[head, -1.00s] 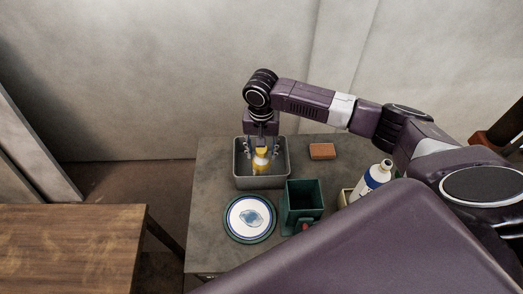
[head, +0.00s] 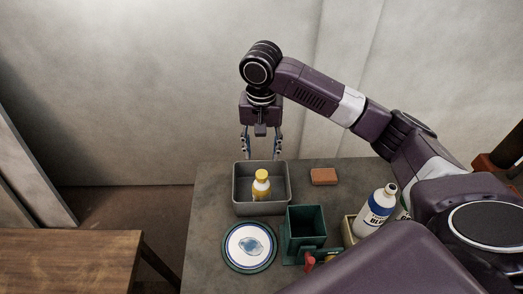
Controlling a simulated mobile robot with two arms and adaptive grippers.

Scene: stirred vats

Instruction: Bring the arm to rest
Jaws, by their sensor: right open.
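My right gripper (head: 262,146) is open and empty, pointing down above the back edge of a grey bin. Its two fingers are spread apart. The gripper is apart from the bottle. My right arm (head: 315,92) reaches in from the right, raised over the table. My left gripper is not in view.
On the grey table (head: 206,215) are a plate with a blue pattern (head: 249,247), a dark green container (head: 305,228), an orange-brown block (head: 324,177) and a white-and-blue bottle (head: 376,209). A wooden table (head: 70,255) stands at left. A pale wall (head: 150,90) is behind.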

